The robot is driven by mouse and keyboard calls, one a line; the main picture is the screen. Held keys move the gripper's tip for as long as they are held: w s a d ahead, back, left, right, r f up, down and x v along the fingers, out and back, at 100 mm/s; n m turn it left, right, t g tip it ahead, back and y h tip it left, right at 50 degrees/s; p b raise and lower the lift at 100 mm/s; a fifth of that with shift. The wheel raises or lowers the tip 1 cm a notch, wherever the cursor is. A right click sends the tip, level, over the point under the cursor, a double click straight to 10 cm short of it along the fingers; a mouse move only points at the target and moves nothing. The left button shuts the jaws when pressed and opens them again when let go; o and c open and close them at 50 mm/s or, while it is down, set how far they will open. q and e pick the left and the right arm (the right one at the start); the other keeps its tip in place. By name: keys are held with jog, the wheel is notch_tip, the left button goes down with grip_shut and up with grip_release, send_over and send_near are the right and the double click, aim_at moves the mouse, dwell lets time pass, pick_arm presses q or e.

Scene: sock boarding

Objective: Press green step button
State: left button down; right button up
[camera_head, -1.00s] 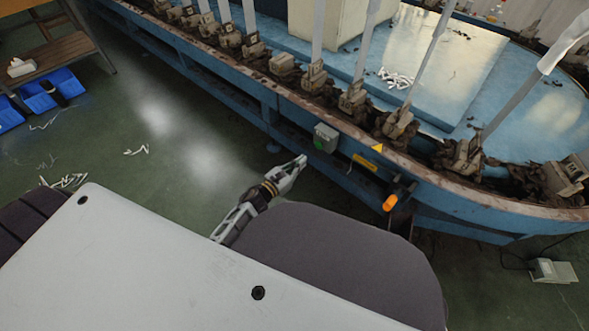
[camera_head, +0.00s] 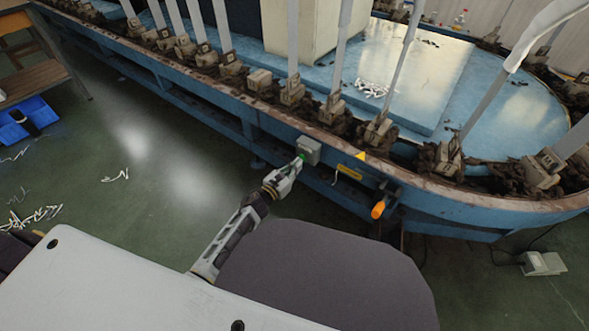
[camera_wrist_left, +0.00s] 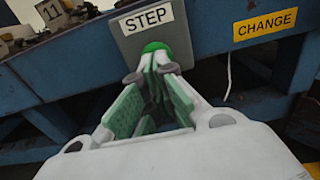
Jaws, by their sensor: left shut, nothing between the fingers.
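The green step button (camera_wrist_left: 156,47) sits on a grey box (camera_wrist_left: 180,37) below a white label reading STEP (camera_wrist_left: 147,19) in the left wrist view. The box (camera_head: 309,149) is fixed to the blue side of the machine in the head view. My left gripper (camera_head: 299,162) is shut and empty, its fingertips right at the button. In the left wrist view the fingertips (camera_wrist_left: 158,66) cover the lower part of the button; whether they touch or press it I cannot tell. My right gripper is not in view.
A yellow CHANGE label (camera_wrist_left: 265,24) is to the right of the box. An orange knob (camera_head: 378,210) sticks out farther right on the machine (camera_head: 262,117). Sock forms stand along its rim. A grey pedal box (camera_head: 543,263) lies on the floor at right.

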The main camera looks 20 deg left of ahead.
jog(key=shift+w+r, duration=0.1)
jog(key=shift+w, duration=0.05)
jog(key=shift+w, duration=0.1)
